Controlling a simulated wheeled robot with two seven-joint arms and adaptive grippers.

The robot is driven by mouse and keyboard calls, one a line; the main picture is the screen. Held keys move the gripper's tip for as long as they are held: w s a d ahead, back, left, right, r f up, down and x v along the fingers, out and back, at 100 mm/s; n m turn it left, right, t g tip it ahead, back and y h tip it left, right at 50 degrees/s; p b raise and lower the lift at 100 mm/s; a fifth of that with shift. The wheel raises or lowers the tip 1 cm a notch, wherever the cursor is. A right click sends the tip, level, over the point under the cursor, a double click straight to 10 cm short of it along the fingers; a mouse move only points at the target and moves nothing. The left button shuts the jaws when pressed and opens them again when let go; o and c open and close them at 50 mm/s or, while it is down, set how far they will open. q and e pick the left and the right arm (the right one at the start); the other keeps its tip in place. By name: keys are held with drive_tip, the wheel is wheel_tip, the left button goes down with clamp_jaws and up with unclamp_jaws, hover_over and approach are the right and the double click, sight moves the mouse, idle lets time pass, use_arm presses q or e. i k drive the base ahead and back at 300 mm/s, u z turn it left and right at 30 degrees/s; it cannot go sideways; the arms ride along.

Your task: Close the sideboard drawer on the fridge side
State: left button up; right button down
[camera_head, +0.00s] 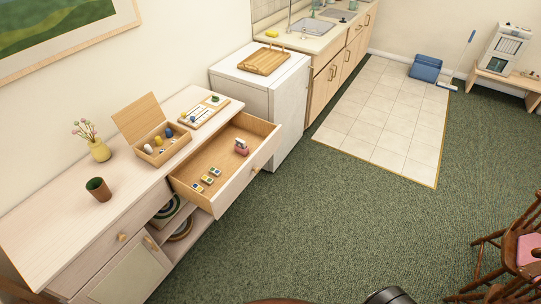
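The sideboard (60,226) is pale wood and stands along the left wall. Its drawer on the fridge side (236,188) is pulled well out, with a round knob on its front. Inside lie several small picture tiles (207,179) and a small pink-and-white object (241,147). The other drawer (105,250) is shut. The white fridge (287,105) stands just beyond the open drawer, with a wooden rack on top. Neither gripper can be made out. A dark rounded part at the bottom edge seems to be mine.
An open wooden box (160,149), a game board (196,112), a yellow vase (100,151) and a brown cup (98,190) stand on the sideboard. A wooden chair (512,250) is at right. The green carpet (310,230) before the drawer is clear.

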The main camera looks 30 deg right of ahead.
sight(263, 138)
drive_tip(key=z, duration=0.6)
drive_tip(key=i, duration=0.6)
drive_tip(key=z, duration=0.75)
drive_tip(key=i, duration=0.7)
drive_tip(key=u, duration=0.1)
